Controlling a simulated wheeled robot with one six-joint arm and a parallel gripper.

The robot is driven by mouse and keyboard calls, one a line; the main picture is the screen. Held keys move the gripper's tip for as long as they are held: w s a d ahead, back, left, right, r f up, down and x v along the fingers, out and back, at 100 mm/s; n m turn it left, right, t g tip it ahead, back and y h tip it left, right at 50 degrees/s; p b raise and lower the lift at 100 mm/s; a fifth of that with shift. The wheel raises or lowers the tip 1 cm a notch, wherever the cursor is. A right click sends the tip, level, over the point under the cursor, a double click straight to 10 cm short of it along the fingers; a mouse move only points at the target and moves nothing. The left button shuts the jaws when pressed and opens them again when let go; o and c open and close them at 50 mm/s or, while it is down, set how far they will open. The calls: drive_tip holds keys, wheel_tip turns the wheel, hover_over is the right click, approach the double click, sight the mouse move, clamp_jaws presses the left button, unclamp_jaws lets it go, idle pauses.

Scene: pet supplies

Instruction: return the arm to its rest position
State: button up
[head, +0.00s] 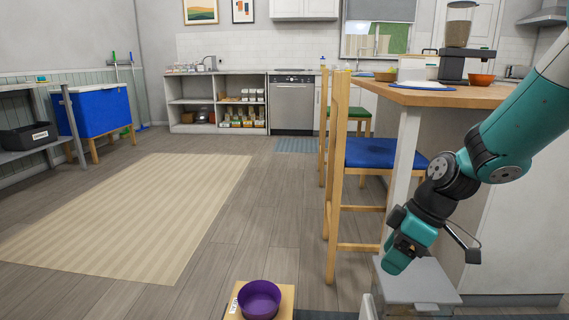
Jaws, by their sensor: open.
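My arm comes in from the right edge, with teal and black links bent down toward the lower right of the head view. My gripper (403,252) hangs at the end of the arm, in front of the counter's side. It is open and I see nothing held in it. The fingertips are partly hidden by the wrist housing.
A grey flat-topped box (418,283) shows below my gripper. A purple bowl (259,300) sits on a light wooden surface at the bottom. A blue-seated chair (382,153) stands by the wooden counter (440,97). The floor around the beige rug (140,210) is clear.

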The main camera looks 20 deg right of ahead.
drive_tip(key=s+a+r+m+g, duration=0.1)
drive_tip(key=s+a+r, duration=0.4)
drive_tip(key=s+a, duration=0.35)
drive_tip(key=s+a+r+m+g, duration=0.1)
drive_tip(key=s+a+r, duration=0.3)
drive_tip(key=s+a, duration=0.5)
wheel_tip(320, 180, up, 36)
drive_tip(key=w+p, duration=0.1)
drive_tip(key=p, duration=3.5)
drive_tip(key=shift+w+a+m+p, duration=0.15)
drive_tip(key=shift+w+m+p, duration=0.15)
drive_tip(key=shift+w+p, duration=0.1)
